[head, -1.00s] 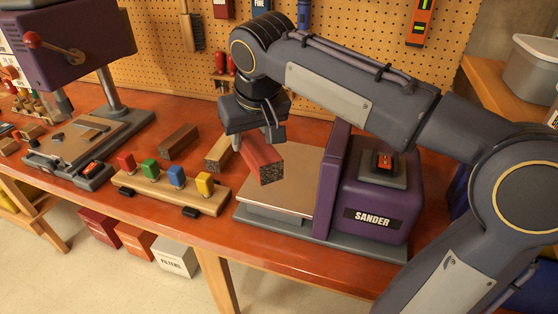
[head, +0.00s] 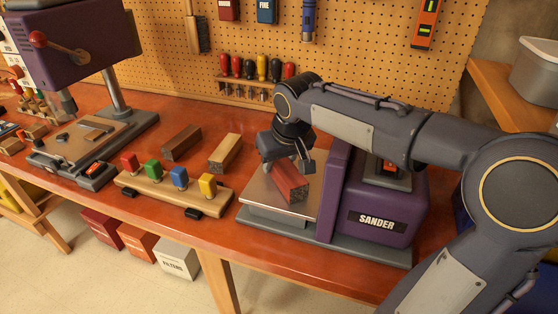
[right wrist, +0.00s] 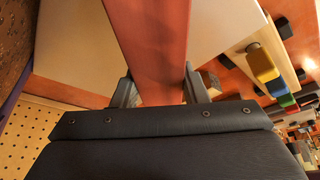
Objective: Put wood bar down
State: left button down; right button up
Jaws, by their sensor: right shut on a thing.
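The reddish wood bar (head: 290,183) is in my right gripper (head: 287,166), over the flat plate (head: 256,193) of the purple sander (head: 378,212). Its rough dark end faces the front. In the right wrist view the bar (right wrist: 152,45) runs between the two fingers of the right gripper (right wrist: 160,88), which is shut on it. The plate (right wrist: 215,40) shows beneath and beside the bar. I cannot tell whether the bar touches the plate. The left gripper is not in view.
A dark brown bar (head: 181,143) and a light bar (head: 225,152) lie on the bench left of the sander. A wooden strip (head: 150,191) with coloured blocks stands in front of them. A drill press (head: 75,45) stands at far left.

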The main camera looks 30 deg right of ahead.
aim_at(288, 171)
jog(key=shift+f, duration=0.15)
jog(key=o, duration=1.1)
jog(key=shift+s+r, duration=0.1)
jog(key=shift+r, duration=0.4)
jog(key=p+v, duration=0.1)
jog(key=v, duration=1)
jog(key=shift+r, duration=0.2)
